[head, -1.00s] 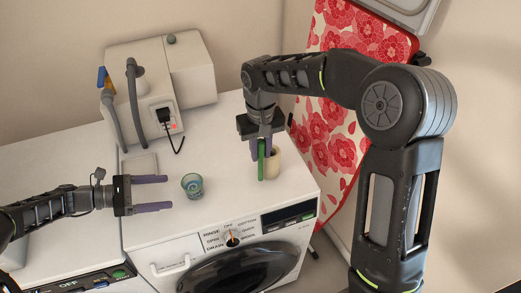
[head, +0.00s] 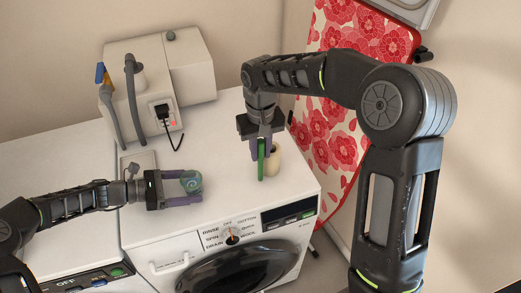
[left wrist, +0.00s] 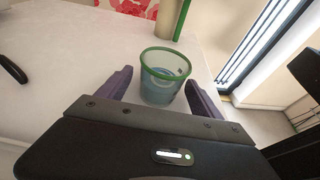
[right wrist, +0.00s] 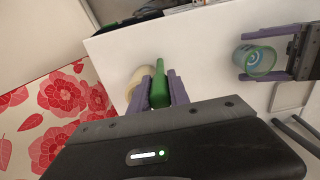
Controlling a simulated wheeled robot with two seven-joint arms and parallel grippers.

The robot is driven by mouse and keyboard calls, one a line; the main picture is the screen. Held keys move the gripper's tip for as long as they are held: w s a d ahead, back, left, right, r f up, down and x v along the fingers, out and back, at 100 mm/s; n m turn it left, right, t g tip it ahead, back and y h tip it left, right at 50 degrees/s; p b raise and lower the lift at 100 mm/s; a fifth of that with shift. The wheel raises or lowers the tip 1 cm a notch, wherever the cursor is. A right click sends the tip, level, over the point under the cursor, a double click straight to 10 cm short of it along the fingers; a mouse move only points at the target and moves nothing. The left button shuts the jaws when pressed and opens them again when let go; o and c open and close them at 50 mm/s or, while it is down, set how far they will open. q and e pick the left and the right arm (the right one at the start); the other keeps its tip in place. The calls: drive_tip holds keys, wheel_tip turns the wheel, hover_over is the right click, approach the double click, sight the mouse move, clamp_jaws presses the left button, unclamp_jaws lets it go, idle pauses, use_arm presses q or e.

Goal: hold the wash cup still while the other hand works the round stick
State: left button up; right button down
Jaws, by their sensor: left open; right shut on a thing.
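The wash cup (head: 190,182) is a small clear bluish cup with a green rim, standing on the white washing machine top. It also shows in the left wrist view (left wrist: 162,80) and the right wrist view (right wrist: 256,59). My left gripper (head: 184,188) is open, with one finger on each side of the cup. The round stick (head: 261,160) is green and upright. My right gripper (head: 262,146) is shut on it, as the right wrist view (right wrist: 159,84) also shows. A cream cylindrical holder (head: 274,160) stands right beside the stick, partly hidden by it.
A beige box unit (head: 140,75) with hoses and a plugged black cable (head: 180,142) stands at the back left. The washing machine's front panel (head: 232,236) has a dial. A red-flowered ironing board (head: 340,130) stands at the right. The top between both grippers is clear.

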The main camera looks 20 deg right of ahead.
use_arm(q)
drive_tip(key=c, duration=1)
use_arm(e)
drive_tip(key=w+a+r+y, duration=0.1)
drive_tip(key=a+r, duration=0.4)
drive_tip(key=a, duration=0.3)
drive_tip(key=a+r+t+y, duration=0.1)
drive_tip(key=a+r, duration=0.5)
drive_tip(key=a, duration=0.3)
drive_tip(key=shift+w+a+r+t+y, duration=0.15)
drive_tip(key=shift+w+t+y, duration=0.15)
drive_tip(key=shift+w, duration=0.05)
drive_tip(key=shift+a, duration=0.1)
